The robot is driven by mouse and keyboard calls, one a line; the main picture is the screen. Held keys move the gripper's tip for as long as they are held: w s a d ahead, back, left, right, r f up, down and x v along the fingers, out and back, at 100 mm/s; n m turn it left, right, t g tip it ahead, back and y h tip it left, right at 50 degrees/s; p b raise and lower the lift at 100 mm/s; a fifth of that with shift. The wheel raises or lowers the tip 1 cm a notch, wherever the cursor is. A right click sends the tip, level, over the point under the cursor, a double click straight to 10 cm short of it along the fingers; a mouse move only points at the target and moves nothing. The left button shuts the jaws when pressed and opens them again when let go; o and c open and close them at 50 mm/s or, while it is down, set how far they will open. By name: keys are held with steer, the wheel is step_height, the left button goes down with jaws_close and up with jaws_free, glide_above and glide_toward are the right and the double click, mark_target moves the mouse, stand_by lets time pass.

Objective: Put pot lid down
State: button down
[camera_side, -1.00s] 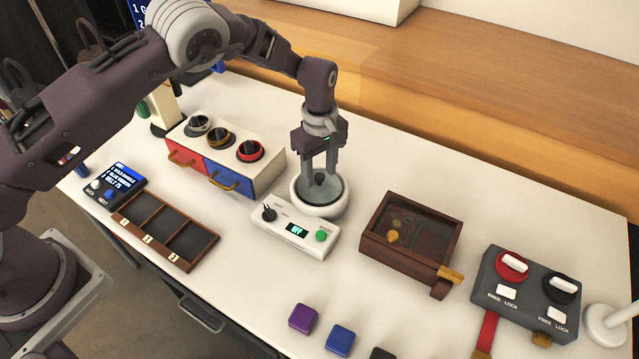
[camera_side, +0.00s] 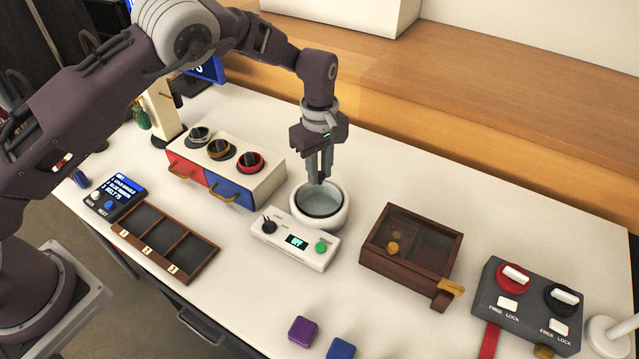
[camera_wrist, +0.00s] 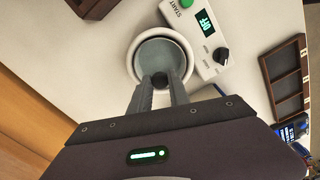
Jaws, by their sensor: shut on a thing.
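The pot lid (camera_side: 321,202) is a pale, glassy disc with a dark rim and a dark knob. It lies at the mouth of a round white pot (camera_side: 337,218), and I cannot tell whether it touches the rim or is slightly raised. My gripper (camera_side: 319,180) points straight down over it, shut on the knob. In the wrist view my gripper (camera_wrist: 160,88) has the dark knob between its fingertips, with the lid (camera_wrist: 158,58) inside the white ring of the pot (camera_wrist: 184,47). The fingers hide part of the knob and lid.
A white control box (camera_side: 295,240) with a dial and green button stands right in front of the pot. A drawer unit (camera_side: 230,175) is to the left, a wooden box (camera_side: 410,255) to the right. Bare table lies behind the pot and between it and the wooden box.

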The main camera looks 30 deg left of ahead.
step_height(320, 180, up, 6)
steer(key=shift+f, duration=0.15)
steer(key=s+f+m, duration=0.2)
steer(key=s+f, duration=0.1)
steer(key=s, duration=0.9)
steer(key=s+f+m, duration=0.2)
steer(key=s, duration=0.9)
steer(key=shift+m, duration=0.3)
steer(key=f, duration=0.7)
steer(key=s+f, duration=0.1)
steer(key=f, duration=0.2)
steer(key=shift+a+f, duration=0.15)
steer(key=shift+a, duration=0.1)
steer(key=shift+f, duration=0.15)
steer(key=c, duration=1.2)
jaws_free()
steer(key=shift+c, duration=0.2)
